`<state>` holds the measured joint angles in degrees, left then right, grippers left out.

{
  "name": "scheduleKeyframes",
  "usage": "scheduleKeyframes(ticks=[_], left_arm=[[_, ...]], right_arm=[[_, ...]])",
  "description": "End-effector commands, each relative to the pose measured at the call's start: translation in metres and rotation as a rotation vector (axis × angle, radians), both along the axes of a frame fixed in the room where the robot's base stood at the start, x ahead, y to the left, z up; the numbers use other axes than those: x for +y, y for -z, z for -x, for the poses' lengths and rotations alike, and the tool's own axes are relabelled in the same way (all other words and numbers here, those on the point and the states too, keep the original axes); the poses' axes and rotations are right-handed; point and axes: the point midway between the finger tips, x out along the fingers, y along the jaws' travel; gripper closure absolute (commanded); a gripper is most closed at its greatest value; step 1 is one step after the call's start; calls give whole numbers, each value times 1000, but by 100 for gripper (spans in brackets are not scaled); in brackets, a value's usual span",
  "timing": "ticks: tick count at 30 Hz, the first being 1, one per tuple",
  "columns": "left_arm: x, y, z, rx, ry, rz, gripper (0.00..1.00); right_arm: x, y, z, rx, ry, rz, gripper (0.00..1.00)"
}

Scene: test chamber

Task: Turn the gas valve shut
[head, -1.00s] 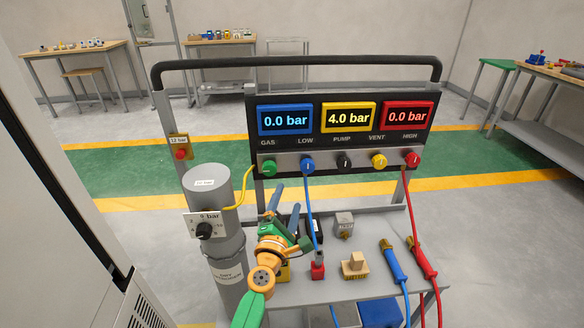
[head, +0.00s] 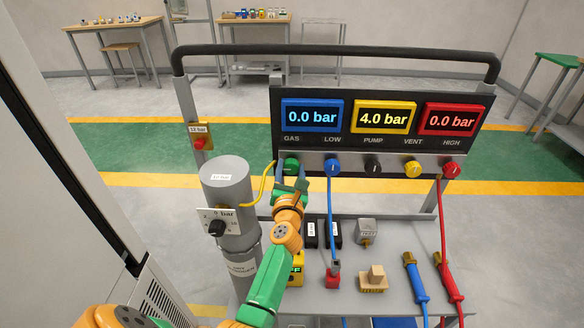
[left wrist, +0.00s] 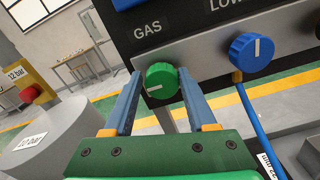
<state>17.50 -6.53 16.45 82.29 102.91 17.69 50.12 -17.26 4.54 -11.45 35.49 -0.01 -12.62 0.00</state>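The gas valve is a green knob (head: 291,165) under the GAS label at the left end of the panel's knob row. In the left wrist view the knob (left wrist: 161,80) has a white mark lying nearly level, toward its left side. My left gripper (head: 291,178) is at the knob, with one blue-grey finger on each side. In the left wrist view the left gripper (left wrist: 160,76) is open around the knob, with a gap at the left; I cannot tell whether the right finger touches. My right gripper is in no view.
A blue knob (head: 332,165) with a blue hose sits right of the gas knob. A grey cylinder (head: 226,185) with a black dial and yellow hose stands left. The blue display (head: 312,115) reads 0.0 bar. Adapters and hose ends lie on the cart shelf (head: 345,300).

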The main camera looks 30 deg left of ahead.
Motion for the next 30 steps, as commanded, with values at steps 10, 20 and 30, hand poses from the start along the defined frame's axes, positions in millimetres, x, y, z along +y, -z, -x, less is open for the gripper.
scheduleKeyframes(ticks=[10,20,30], left_arm=[[0,0,0,2,0,-2,100],[0,-1,0,64,-1,-100,100],[-1,-1,0,222,-3,-358,100]], right_arm=[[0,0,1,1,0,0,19],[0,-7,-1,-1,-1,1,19],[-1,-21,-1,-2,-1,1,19]])
